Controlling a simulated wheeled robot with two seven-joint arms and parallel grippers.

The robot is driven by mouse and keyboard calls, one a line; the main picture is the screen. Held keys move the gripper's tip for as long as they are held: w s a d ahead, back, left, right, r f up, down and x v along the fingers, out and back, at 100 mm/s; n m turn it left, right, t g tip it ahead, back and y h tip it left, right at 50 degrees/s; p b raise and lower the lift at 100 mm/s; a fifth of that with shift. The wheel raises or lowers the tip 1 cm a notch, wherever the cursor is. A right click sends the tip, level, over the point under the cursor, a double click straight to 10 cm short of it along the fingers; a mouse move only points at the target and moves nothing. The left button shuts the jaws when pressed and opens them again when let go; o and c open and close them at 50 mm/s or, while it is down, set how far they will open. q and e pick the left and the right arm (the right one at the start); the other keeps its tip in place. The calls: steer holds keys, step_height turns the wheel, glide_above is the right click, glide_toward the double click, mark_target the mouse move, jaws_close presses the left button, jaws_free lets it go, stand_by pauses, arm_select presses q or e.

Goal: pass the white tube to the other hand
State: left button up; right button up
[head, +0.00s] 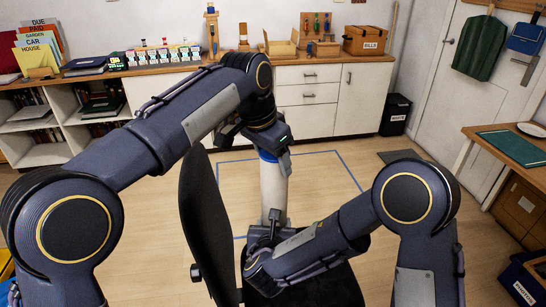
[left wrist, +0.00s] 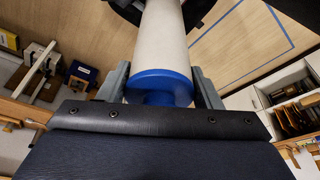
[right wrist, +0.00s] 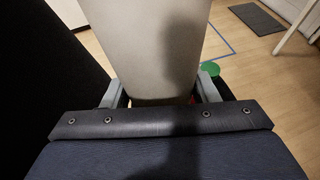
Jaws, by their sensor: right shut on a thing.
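The white tube (head: 272,190) stands roughly upright between my two grippers in the head view, with a blue cap at its top end. My left gripper (head: 270,150) is at the top. In the left wrist view its fingers lie on either side of the blue cap (left wrist: 160,85), very close to it; whether they press on it I cannot tell. My right gripper (head: 270,222) is lower down and shut on the tube. In the right wrist view the tube (right wrist: 160,50) fills the space between its fingers. The tube's lower end is hidden in the head view.
A black chair (head: 208,225) stands close beside the tube, its backrest to the left. A white counter (head: 310,95) with boxes and tools runs along the back wall. A side table (head: 515,150) is at the right.

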arm_select(q)
steer(key=shift+c, duration=1.2)
steer(key=o, duration=0.9)
steer(key=shift+o, duration=0.2)
steer(key=v, duration=1.2)
